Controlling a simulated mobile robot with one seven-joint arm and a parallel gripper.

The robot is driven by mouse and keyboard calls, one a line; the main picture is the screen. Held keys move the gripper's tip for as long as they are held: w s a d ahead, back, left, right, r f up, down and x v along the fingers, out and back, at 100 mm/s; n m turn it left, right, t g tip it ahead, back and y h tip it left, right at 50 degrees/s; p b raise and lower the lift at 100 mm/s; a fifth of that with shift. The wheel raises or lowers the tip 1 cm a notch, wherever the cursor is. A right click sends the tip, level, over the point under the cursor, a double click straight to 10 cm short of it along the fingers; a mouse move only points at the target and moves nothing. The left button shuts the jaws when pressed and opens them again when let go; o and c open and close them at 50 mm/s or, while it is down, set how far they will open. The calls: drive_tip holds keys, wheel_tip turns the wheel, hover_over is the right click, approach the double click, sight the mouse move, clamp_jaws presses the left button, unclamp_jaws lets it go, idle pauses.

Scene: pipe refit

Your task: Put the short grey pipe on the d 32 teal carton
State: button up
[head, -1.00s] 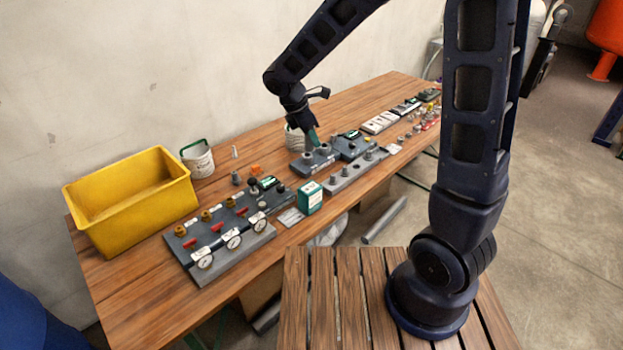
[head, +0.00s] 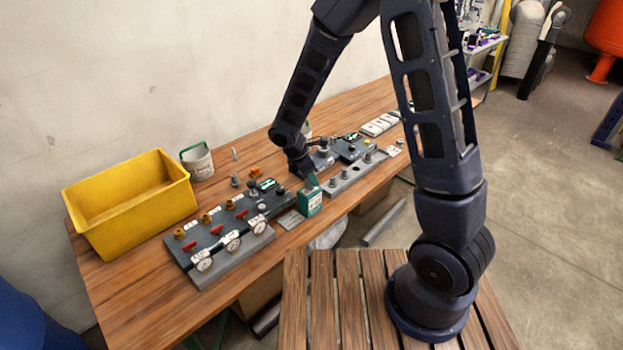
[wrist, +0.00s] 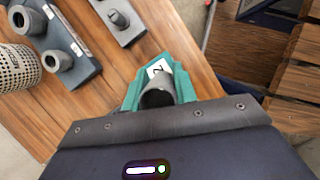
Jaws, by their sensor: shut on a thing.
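The teal carton (head: 310,202) stands upright near the front edge of the bench, with a white label on its front. In the wrist view its top shows a white label with a "2" (wrist: 158,68). My gripper (head: 310,180) is right above the carton, pointing down. It is shut on the short grey pipe (wrist: 158,91), a dark hollow end in the wrist view, seen against the teal top. Teal surfaces flank the pipe, and fingertips and carton are hard to tell apart. I cannot tell whether the pipe touches the carton.
A gauge board (head: 222,241) with valves lies left of the carton, and a flat grey plate (head: 290,219) is close beside it. A grey rack with upright fittings (head: 352,177) is to the right. A yellow bin (head: 130,205) stands at the far left.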

drive_tip(key=shift+f, duration=0.4)
drive_tip(key=shift+f, duration=0.1)
drive_tip(key=o, duration=1)
drive_tip(key=shift+c, duration=0.2)
